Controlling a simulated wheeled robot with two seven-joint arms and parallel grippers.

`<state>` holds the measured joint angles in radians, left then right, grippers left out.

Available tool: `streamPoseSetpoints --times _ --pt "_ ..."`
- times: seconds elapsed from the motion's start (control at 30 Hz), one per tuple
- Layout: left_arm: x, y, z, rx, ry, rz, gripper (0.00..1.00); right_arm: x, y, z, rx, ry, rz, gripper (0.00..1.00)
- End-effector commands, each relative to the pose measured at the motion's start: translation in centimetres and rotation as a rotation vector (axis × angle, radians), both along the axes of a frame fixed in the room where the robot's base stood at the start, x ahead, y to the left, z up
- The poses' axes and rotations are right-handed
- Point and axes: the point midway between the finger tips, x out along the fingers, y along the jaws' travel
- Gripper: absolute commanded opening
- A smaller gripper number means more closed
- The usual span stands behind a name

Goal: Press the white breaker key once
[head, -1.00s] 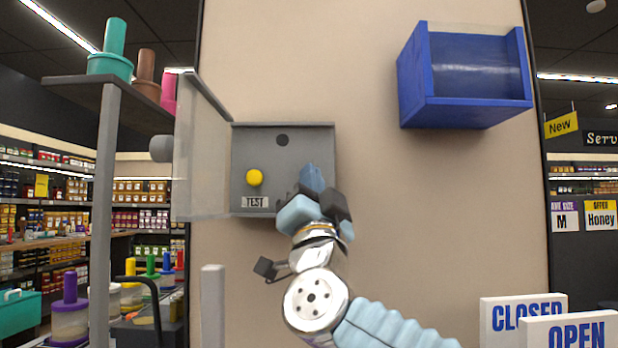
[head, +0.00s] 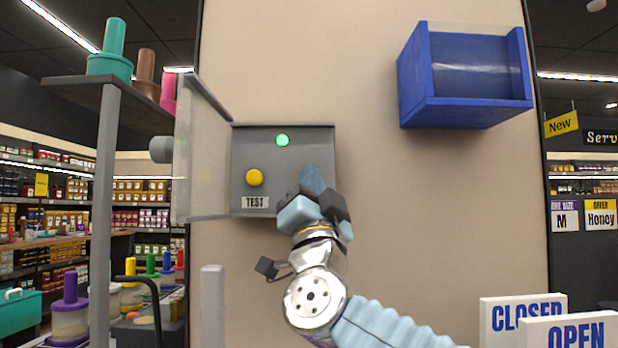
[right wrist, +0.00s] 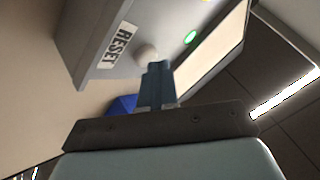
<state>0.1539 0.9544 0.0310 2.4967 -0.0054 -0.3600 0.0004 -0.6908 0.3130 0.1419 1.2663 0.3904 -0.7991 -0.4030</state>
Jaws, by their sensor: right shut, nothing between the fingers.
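A grey breaker box (head: 245,142) is fixed to the beige wall, its clear door (head: 200,160) swung open to the left. A yellow key (head: 254,177) sits above a TEST label (head: 255,202). A round lamp (head: 282,140) at the top glows green. My right gripper (head: 312,178) is shut and empty at the box's right side, hiding the white key in the head view. In the right wrist view, the white key (right wrist: 147,53) shows at the fingertips (right wrist: 158,68), beside a RESET label (right wrist: 119,45). I cannot tell whether they touch. My left gripper is out of view.
A blue open bin (head: 465,112) hangs on the wall at upper right. A grey shelf (head: 100,84) with colored pump-like items stands at the left. CLOSED and OPEN signs (head: 570,330) stand at lower right. The wall between box and bin is clear.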

Motion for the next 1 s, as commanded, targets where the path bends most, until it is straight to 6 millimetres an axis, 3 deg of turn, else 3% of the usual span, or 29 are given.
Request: streamPoseSetpoints --times 1.0 --pt "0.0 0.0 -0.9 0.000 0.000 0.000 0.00 -2.1 0.0 -0.1 -0.001 -0.001 0.001 0.00"
